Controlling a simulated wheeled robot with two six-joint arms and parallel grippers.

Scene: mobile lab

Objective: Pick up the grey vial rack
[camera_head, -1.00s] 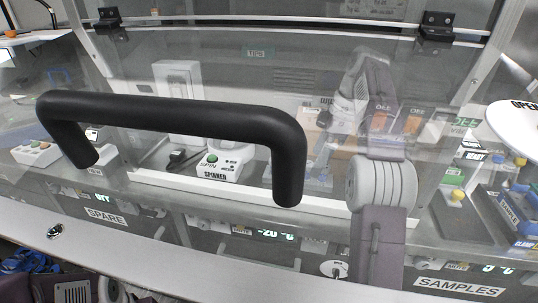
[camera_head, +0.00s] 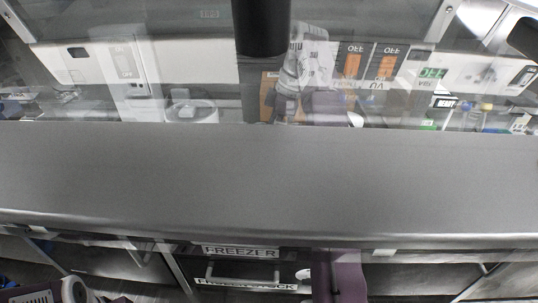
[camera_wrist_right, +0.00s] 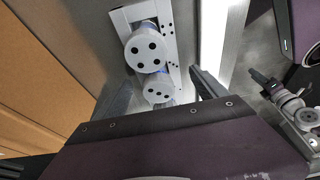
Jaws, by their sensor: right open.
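In the right wrist view a pale grey rack-like holder (camera_wrist_right: 122,17) with small dark holes stands at the top middle. Two round white pieces with black dots, a larger one (camera_wrist_right: 146,50) and a smaller one (camera_wrist_right: 158,88), sit along it. I cannot tell for sure that this is the grey vial rack. My right gripper (camera_wrist_right: 160,88) is open, with one finger on each side of the smaller round piece. Contact cannot be made out. In the head view I cannot make out the rack, and my left gripper is not in view.
In the head view a wide grey ledge (camera_head: 250,175) crosses the middle. A black bar (camera_head: 262,25) hangs in front of the glass. Drawers with a FREEZER label (camera_head: 240,252) lie below. A brown panel (camera_wrist_right: 40,80) stands at the left in the right wrist view.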

